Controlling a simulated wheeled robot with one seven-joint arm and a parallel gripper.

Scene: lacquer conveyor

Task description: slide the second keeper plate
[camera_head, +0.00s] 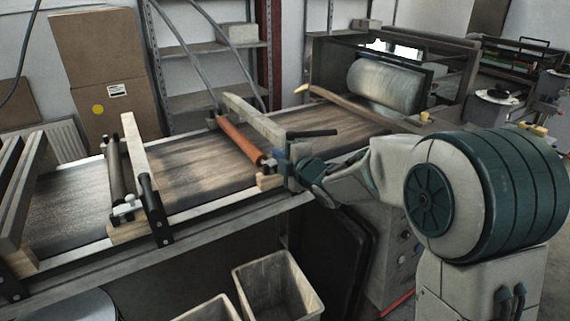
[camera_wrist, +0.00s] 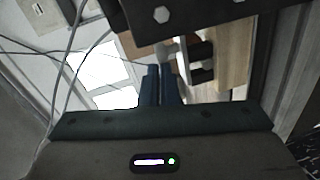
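On the conveyor, an orange roller (camera_head: 242,141) lies across the belt with a pale metal and dark fitting at its near end. A grey roller (camera_head: 115,170) further left has a pale metal piece (camera_head: 124,211) at its near end, possibly a keeper plate. My gripper (camera_head: 283,168) is at the near end of the orange roller, where it hides part of the fitting. In the wrist view, the two dark blue fingers (camera_wrist: 159,70) are close together, with no object visible between them. Black and pale fitting parts (camera_wrist: 201,62) lie just right of the fingertips. No keeper plate there is clearly distinguishable.
The wooden-looking belt (camera_head: 195,175) runs between rails. A black upright bracket (camera_head: 155,208) stands on the near rail, left of my gripper. A pale beam (camera_head: 254,118) lies beside the orange roller. Bins (camera_head: 277,287) stand below, and a large drum (camera_head: 385,82) sits behind.

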